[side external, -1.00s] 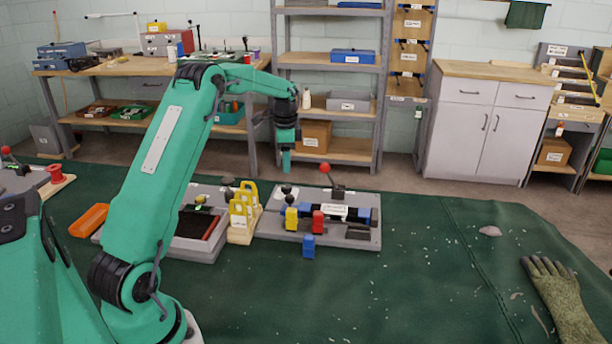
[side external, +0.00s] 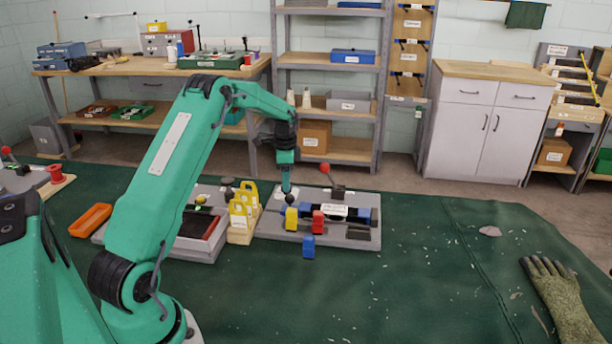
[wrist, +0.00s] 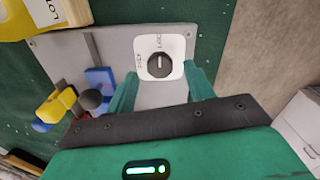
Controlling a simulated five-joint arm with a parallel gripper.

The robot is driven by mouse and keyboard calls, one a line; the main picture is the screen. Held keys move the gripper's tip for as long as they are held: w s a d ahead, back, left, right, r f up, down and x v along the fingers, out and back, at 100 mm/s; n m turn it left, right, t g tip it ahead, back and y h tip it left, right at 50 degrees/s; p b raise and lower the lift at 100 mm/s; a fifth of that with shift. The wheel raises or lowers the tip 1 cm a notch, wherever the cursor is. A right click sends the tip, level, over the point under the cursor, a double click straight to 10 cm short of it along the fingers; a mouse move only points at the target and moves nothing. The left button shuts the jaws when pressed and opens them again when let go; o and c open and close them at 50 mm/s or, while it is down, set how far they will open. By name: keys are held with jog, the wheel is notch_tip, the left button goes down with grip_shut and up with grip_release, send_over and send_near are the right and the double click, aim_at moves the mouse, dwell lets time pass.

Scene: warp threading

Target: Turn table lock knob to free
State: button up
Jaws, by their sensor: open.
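The table lock knob (wrist: 160,66) is a round dark knob on a white label plate (wrist: 178,47), at the upper middle of the wrist view. Its pale pointer line faces the LOCK word at the top of the label; the other word, at the left, looks like FREE. My gripper (wrist: 162,88) is open, with one green finger on each side of the knob's near side. No contact with the knob shows. In the side view my gripper (side external: 287,188) points down at the left end of the grey fixture (side external: 268,226), where the knob is hard to make out.
The green mat is mostly clear in front; a glove (side external: 560,300) lies at right.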

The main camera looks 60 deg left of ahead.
jog(key=shift+f, duration=0.9)
jog(key=c, duration=1)
